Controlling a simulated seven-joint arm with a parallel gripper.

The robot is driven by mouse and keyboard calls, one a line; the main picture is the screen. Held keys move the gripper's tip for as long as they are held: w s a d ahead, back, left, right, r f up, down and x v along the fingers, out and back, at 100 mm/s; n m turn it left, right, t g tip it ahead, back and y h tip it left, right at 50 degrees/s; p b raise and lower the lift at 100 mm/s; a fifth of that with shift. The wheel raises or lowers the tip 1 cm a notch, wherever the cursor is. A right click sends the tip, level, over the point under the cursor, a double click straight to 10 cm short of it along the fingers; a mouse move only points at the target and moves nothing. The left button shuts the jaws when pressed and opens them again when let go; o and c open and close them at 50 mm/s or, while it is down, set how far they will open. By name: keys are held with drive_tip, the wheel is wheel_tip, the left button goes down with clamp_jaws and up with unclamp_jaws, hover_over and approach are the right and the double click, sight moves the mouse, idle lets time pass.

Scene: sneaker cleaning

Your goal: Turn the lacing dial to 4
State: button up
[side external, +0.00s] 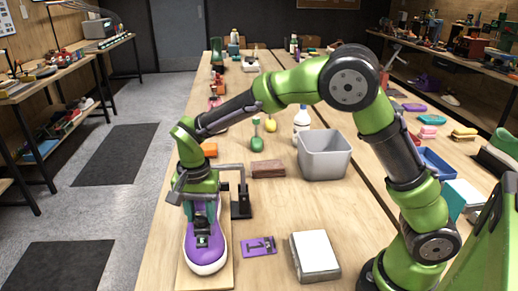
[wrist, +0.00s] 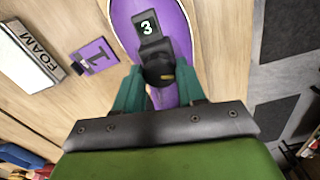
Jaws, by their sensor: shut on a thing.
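The purple sneaker (side external: 205,260) with a white sole rests on a wooden board at the table's near left; its purple upper also shows in the wrist view (wrist: 183,25). A black lacing dial (wrist: 158,70) sits on the sneaker, with a small window (wrist: 148,28) beside it that reads 3. My gripper (side external: 202,214) points down over the sneaker. In the wrist view, its teal fingers (wrist: 158,80) are shut on the dial, one on each side. The fingers hide the dial's sides.
A black metal fixture (side external: 241,202) stands right beside the sneaker. A purple card (side external: 259,246) and a white-topped foam block (side external: 314,254) lie to its right. A brown block (side external: 267,169) and a grey bin (side external: 324,160) stand farther back. The floor lies left of the table edge.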

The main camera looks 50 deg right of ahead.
sight(201, 215)
drive_tip(key=shift+m, duration=2.3)
drive_tip(key=o, duration=1.1)
wheel_tip(201, 215, up, 17)
